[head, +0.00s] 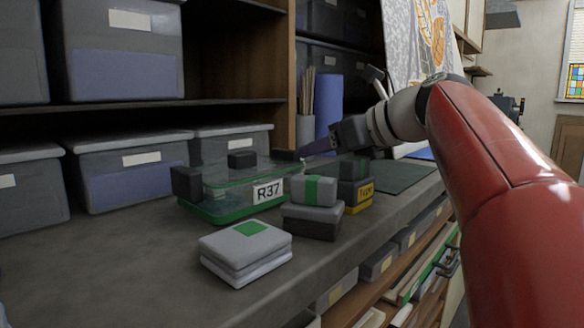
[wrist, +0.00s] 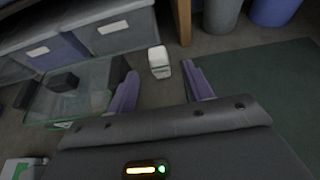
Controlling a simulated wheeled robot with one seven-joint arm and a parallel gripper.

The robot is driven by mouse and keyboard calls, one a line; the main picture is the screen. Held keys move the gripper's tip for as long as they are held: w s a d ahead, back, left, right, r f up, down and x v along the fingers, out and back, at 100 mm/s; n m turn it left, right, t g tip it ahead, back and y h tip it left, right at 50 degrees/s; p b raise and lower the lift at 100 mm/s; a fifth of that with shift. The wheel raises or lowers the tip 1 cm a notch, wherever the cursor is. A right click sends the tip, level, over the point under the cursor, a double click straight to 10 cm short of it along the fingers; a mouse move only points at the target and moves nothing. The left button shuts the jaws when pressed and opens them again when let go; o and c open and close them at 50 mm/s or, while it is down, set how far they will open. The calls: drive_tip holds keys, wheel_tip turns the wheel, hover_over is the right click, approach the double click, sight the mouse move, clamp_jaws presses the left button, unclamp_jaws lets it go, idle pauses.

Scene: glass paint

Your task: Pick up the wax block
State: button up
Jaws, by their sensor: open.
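My gripper (head: 318,146) reaches over the bench from the right, behind the labelled boxes. In the wrist view its two purple fingers (wrist: 161,88) are apart with nothing held between them. A small whitish block (wrist: 159,62) stands on the bench beyond the fingertips, roughly in line with the gap. It looks like the wax block, but I see no label on it. I cannot make it out in the head view, where the boxes and my gripper may hide it.
A clear green-based container marked R37 (head: 218,188) is left of my gripper. A green-banded grey box (head: 314,190), a yellow-based box (head: 357,205) and a grey stack with a green patch (head: 240,265) stand nearer. A blue cylinder (head: 328,95) stands behind. A dark green mat (wrist: 272,85) lies right.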

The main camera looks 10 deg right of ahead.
drive_tip(key=x, duration=0.6)
drive_tip(key=shift+s+a+f, duration=0.1)
drive_tip(key=shift+a, duration=0.1)
clamp_jaws()
wheel_tip(320, 180, up, 10)
drive_tip(key=p, duration=0.1)
idle(0.7)
